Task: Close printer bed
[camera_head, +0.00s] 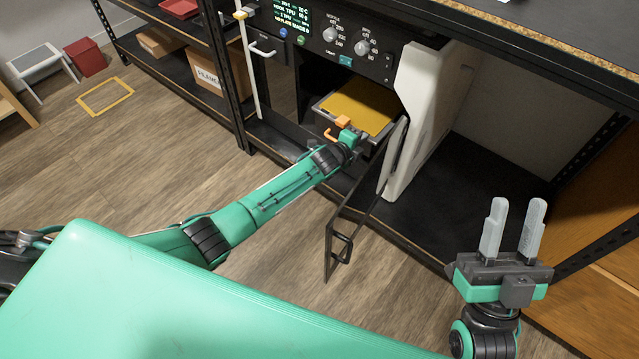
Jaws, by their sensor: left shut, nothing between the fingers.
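The printer (393,68) stands on a shelf, with a dark control panel on its front. Its bed (362,104), a yellow plate in a grey tray, sits partly out of the printer's opening. Orange parts (343,121) show at the bed's front edge. My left gripper (350,137) is at that front edge, shut and empty. Its fingers are mostly hidden, so I cannot tell whether it touches the bed. The printer's clear door (340,222) with a black handle stands swung open, right of my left forearm. My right gripper (513,228) is open and empty at the lower right.
The dark shelf (455,185) right of the printer is bare. A black rack post (228,75) stands to the left. Cardboard boxes (205,70) and a red tray (180,8) are on the left shelves. A red bin (86,57) stands on the open wood floor.

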